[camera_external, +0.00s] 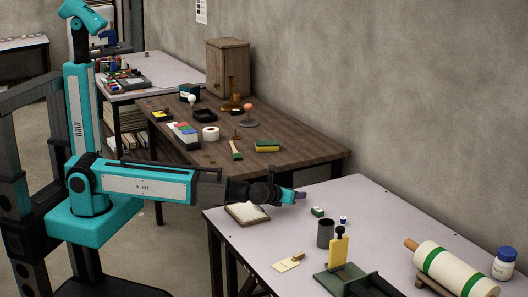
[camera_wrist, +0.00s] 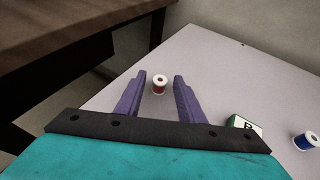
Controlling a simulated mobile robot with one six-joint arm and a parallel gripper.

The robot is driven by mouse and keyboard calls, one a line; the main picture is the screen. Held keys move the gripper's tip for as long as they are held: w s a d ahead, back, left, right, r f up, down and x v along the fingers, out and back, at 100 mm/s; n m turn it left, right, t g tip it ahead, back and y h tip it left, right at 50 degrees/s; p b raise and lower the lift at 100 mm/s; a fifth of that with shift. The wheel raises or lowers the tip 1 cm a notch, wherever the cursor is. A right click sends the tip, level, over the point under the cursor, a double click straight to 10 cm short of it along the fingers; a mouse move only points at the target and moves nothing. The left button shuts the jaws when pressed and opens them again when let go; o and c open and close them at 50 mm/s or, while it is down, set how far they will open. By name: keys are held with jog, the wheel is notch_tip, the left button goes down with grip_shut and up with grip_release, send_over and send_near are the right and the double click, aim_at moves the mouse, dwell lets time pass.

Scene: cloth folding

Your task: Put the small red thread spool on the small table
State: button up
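The small red thread spool (camera_wrist: 159,87) has white ends and stands upright on the light grey table (camera_wrist: 215,55). My gripper (camera_wrist: 160,80) is open, with its two purple fingers apart. In the wrist view the spool appears in the gap between the fingers; I cannot tell its depth relative to the tips. In the external view my gripper (camera_external: 300,196) is low over the left part of the same light table (camera_external: 375,195). The red spool cannot be made out there. Which table is the small one is not clear; a brown wooden table (camera_external: 310,150) stands behind.
A green-and-white box (camera_wrist: 246,124) and a blue spool (camera_wrist: 306,141) lie to the right of my gripper. A shallow tray (camera_external: 247,213), a dark cup (camera_external: 326,233) and a large green-banded roll (camera_external: 453,268) are also on the light table. The wooden table holds several items.

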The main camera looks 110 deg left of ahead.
jog(key=shift+r, duration=0.1)
dwell(0.3)
jog(key=shift+s+d+r, duration=0.1)
jog(key=shift+d+r, duration=0.05)
jog(key=shift+d, duration=0.1)
jog(key=v, duration=1.1)
jog(key=shift+d+r+p, duration=0.1)
jog(key=shift+d+p, duration=0.1)
jog(key=shift+p, duration=0.1)
